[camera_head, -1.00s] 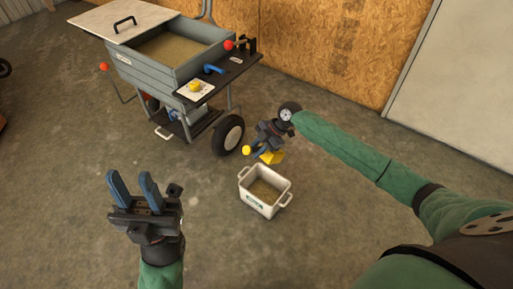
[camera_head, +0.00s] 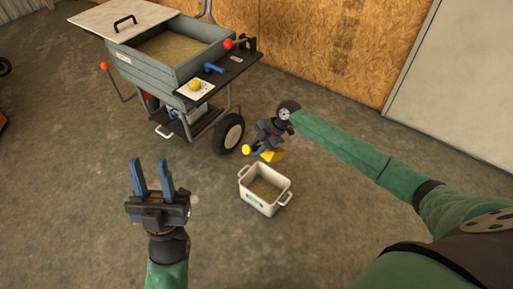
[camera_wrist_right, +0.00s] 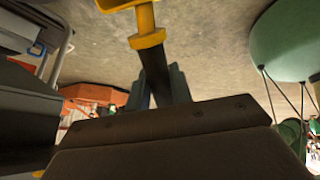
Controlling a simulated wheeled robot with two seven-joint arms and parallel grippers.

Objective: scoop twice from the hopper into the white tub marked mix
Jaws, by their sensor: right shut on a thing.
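The hopper (camera_head: 168,71) is a grey bin on a wheeled cart at the upper left, with tan grain inside. The white tub (camera_head: 262,204) stands on the floor at the centre, with tan grain in it; its small label is too small to read. My right gripper (camera_head: 262,143) is shut on the scoop's dark handle, just above and behind the tub. The yellow scoop (camera_head: 271,155) also shows in the right wrist view (camera_wrist_right: 147,38); whether it holds grain cannot be told. My left gripper (camera_head: 152,180) is open and empty, left of the tub.
A dark side shelf (camera_head: 233,70) on the cart carries a white card with a yellow object and a blue handle. A red knob sits near its back. The cart's wheel (camera_head: 228,134) stands behind the tub. Bare floor lies around the tub.

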